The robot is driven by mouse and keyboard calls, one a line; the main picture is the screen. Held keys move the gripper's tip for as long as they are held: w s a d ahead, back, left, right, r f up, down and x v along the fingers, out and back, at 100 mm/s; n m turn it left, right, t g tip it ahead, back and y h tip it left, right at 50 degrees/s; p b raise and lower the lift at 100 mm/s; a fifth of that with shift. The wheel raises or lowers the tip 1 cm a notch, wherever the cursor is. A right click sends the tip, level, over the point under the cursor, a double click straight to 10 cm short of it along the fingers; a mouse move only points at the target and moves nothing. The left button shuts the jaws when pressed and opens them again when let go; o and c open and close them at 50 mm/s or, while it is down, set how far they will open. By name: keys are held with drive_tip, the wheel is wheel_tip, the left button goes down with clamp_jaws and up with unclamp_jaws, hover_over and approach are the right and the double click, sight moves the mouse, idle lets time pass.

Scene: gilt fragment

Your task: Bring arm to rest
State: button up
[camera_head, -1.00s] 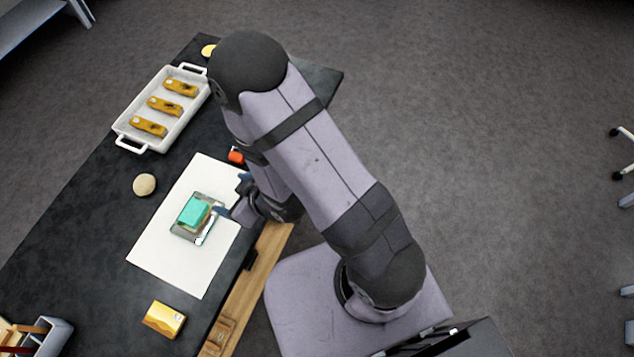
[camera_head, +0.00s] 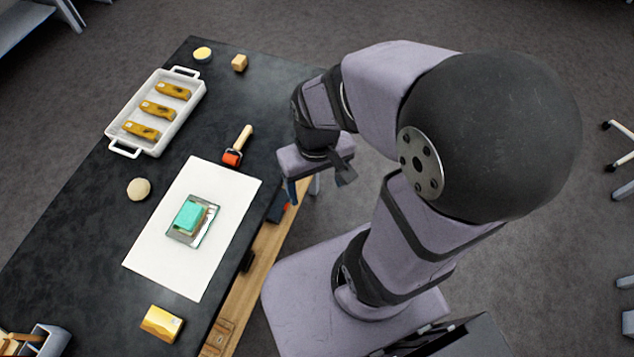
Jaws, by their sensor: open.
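My arm is folded back over its base at the right of the table. My gripper (camera_head: 303,188) hangs at the table's right edge, pointing down, open, with nothing seen between its fingers. A teal block (camera_head: 189,216) lies on a small glassy tray (camera_head: 207,232) on the white sheet (camera_head: 158,270), well to the left of my gripper. My arm is apart from these things.
A roller with a red-orange head (camera_head: 232,158) lies near the sheet's top corner. A white tray (camera_head: 113,147) holds 3 golden-brown pieces. A round beige stone (camera_head: 139,189), a yellow box (camera_head: 162,324), a yellow disc (camera_head: 202,54) and a small wooden block (camera_head: 239,63) sit on the dark table.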

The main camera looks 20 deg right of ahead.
drive_tip(key=shift+r, duration=0.1)
wheel_tip(320, 180, down, 2)
drive_tip(key=shift+f+b, duration=0.25)
drive_tip(key=shift+b, duration=1)
